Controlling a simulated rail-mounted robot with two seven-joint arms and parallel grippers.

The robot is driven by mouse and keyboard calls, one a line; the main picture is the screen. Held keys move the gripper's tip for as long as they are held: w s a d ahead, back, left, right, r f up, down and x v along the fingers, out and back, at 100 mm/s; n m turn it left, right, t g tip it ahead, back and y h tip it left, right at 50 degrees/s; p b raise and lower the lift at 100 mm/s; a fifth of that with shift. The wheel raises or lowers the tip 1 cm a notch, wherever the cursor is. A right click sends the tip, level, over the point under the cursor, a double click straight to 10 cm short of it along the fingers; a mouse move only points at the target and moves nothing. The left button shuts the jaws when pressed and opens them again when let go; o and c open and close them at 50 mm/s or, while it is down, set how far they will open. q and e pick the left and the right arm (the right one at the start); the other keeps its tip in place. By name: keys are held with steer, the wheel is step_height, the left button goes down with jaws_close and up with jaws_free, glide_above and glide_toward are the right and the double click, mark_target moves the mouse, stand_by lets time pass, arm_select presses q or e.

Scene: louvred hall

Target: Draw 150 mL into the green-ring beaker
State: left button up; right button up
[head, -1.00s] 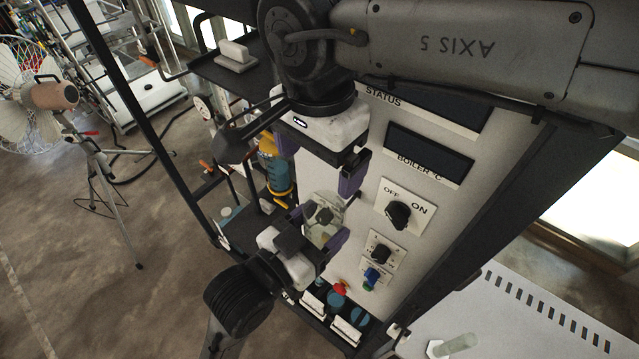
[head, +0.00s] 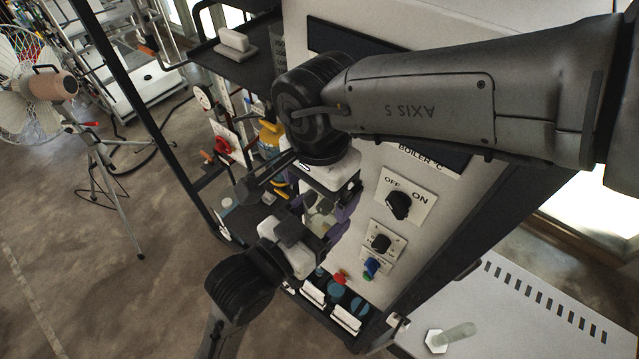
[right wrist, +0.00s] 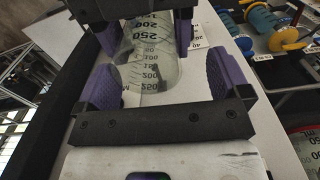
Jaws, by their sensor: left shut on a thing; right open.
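A clear graduated beaker (head: 320,217) is in front of the white panel in the head view, largely covered by both grippers. My left gripper (head: 314,232) is shut on it from below. My right gripper (head: 322,200) is open above it. In the right wrist view the beaker (right wrist: 147,55) shows black marks up to 250, and its near part lies between the spread purple fingers of my right gripper (right wrist: 170,88), with gaps at the sides. My left gripper's purple fingers (right wrist: 146,32) flank its far part. I cannot make out a ring colour on it.
The panel carries an OFF/ON knob (head: 399,205), a smaller knob (head: 381,243) and a blue button (head: 371,266). A red valve handle (head: 222,146) is at the left. A red-ringed vessel (right wrist: 304,140) is at lower right in the wrist view.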

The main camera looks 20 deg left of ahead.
steer(key=shift+c, duration=0.3)
arm_select(q)
steer(key=shift+s+d, duration=0.1)
steer(key=shift+d, duration=0.05)
arm_select(e)
steer(key=shift+a, duration=0.2)
steer(key=c, duration=0.8)
arm_select(q)
steer(key=shift+r, duration=0.1)
arm_select(e)
steer(key=o, duration=0.8)
steer(key=shift+o, duration=0.3)
steer(key=shift+d, duration=0.1)
